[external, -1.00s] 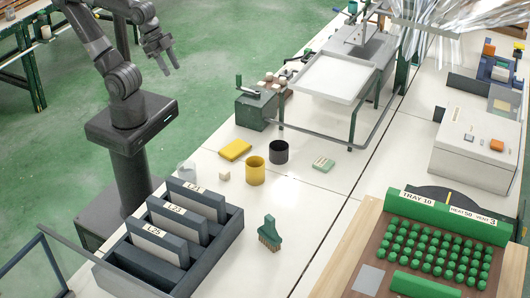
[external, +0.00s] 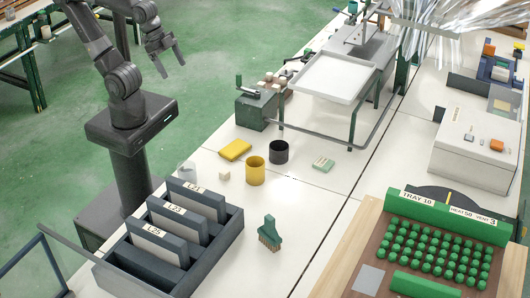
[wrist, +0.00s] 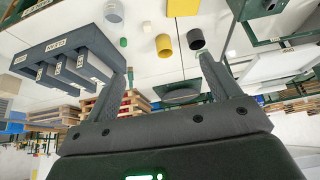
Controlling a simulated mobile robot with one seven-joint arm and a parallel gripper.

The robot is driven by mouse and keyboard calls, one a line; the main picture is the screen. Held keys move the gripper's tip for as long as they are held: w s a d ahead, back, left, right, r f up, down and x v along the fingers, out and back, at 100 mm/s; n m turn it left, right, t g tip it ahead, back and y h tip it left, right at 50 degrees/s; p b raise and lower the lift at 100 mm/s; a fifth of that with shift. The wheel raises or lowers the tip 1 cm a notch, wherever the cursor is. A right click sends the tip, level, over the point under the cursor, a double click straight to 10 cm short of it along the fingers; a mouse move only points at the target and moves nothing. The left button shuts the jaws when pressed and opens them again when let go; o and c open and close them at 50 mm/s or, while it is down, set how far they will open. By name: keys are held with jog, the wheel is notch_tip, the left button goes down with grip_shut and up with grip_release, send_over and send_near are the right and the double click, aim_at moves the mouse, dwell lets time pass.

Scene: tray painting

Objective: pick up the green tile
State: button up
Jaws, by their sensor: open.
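The green tile (external: 323,165) is a small pale green block with a light label on its near side. It lies flat on the white bench, to the right of the black cup (external: 278,152), in the external view. I cannot make it out surely in the wrist view. My gripper (external: 174,70) is open and empty, raised over the green floor at the upper left, well away from the tile. Its two spread fingers also show in the wrist view (wrist: 165,62), with nothing between them that they touch.
A yellow cup (external: 255,171), a yellow block (external: 235,149) and a small pale cube (external: 224,175) stand left of the tile. A metal-framed stand (external: 352,132) rises behind it. A dark rack (external: 223,240) and a green brush (external: 270,232) are nearer the front.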

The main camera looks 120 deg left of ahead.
jog(key=w+a+r, duration=0.2)
jog(key=w, duration=1)
jog(key=m+g, duration=0.1)
send_over(323, 162)
jog(key=s, duration=0.3)
jog(key=shift+h, duration=0.3)
notch_tip(323, 162, down, 30)
jog(key=shift+f, duration=0.2)
jog(key=shift+x, duration=2.65)
jog(key=shift+w+a+r, duration=0.1)
jog(key=shift+c, duration=0.3)
jog(key=c, duration=1)
